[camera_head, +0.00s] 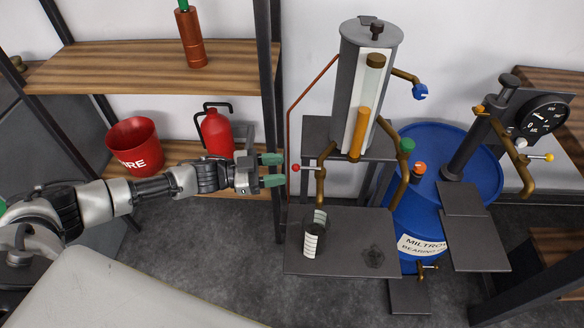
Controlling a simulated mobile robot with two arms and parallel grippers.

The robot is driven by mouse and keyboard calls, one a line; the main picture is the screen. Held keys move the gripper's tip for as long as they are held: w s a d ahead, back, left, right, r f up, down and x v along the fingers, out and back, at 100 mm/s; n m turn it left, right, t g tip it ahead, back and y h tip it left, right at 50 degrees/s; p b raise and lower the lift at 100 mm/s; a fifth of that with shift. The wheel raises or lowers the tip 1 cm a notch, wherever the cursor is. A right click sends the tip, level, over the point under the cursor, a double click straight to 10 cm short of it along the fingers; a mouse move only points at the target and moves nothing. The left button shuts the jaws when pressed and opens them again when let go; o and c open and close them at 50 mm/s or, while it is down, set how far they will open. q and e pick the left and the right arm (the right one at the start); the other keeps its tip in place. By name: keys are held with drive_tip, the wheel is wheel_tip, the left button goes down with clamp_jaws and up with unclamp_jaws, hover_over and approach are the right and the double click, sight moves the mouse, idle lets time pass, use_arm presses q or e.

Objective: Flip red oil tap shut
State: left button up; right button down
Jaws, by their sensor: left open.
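The red oil tap is a small red ball (296,167) on a short, roughly level lever. It points left from a brass pipe (321,185) at the grey oil cylinder (352,95). My left gripper (279,170) comes in from the left with green-tipped fingers spread apart. The gap between the fingers faces the red ball, which is just right of the fingertips. I see no clear contact, and the gripper looks empty. A small striped measuring glass (312,235) stands below the pipe on a dark plate (345,262). My right gripper is out of view.
A green knob (407,145) and a blue one (421,92) sit on other brass pipes. A blue drum (470,165) and a dial gauge (542,115) are at right. Wooden shelves (140,70) hold a red bucket (135,145) and extinguisher (216,132) behind my left arm.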

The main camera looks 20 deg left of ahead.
use_arm(q)
drive_tip(key=v, duration=0.6)
drive_tip(key=shift+s+b, duration=0.1)
drive_tip(key=shift+b, duration=0.25)
